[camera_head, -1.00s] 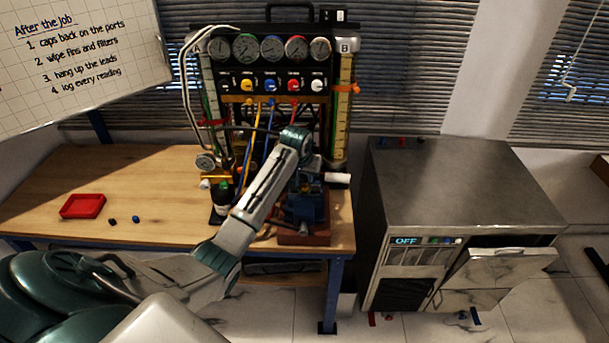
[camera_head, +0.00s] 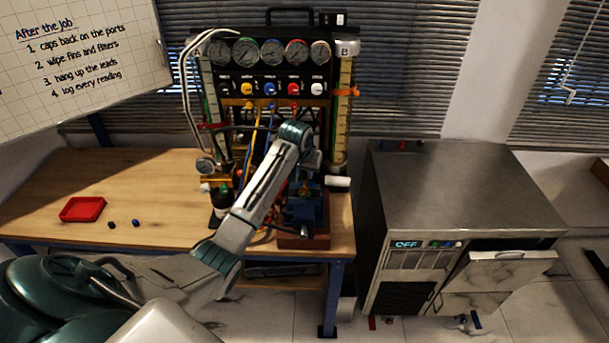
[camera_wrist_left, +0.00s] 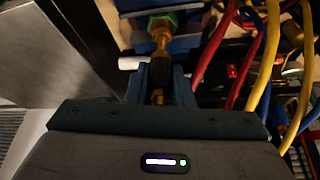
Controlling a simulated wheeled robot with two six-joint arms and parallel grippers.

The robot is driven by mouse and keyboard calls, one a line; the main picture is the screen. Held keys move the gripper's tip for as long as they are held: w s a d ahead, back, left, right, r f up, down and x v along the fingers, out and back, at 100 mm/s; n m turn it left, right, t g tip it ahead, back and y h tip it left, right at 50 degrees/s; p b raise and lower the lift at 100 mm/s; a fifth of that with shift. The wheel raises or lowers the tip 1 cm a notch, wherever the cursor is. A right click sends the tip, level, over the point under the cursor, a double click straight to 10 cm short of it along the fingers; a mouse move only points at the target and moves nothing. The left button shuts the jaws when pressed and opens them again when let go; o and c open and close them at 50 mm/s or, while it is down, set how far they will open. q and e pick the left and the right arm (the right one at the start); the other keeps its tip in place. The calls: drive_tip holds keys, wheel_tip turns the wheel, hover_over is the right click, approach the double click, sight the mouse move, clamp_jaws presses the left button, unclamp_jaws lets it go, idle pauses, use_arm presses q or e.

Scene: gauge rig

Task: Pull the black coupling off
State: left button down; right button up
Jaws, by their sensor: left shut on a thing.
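The black coupling (camera_wrist_left: 160,72) shows in the left wrist view as a dark sleeve on a brass fitting (camera_wrist_left: 161,40) with a green ring beyond it. My left gripper (camera_wrist_left: 162,84) is shut on the coupling, with a blue-grey finger on each side. Brass shows at both ends of the sleeve; I cannot tell whether it has shifted along the fitting. In the head view, my left arm reaches over the bench to a blue fixture (camera_head: 303,211), and the arm hides most of the coupling area. My right gripper is not in view.
Blue, yellow and red hoses (camera_wrist_left: 268,60) hang close beside the gripper. The gauge panel (camera_head: 272,68) stands behind it. A red tray (camera_head: 82,209) and two small caps lie on the clear left bench. A metal cabinet (camera_head: 450,190) stands right.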

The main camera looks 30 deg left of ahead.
use_arm(q)
drive_tip(key=shift+r, duration=1.35)
drive_tip(key=shift+f, duration=0.1)
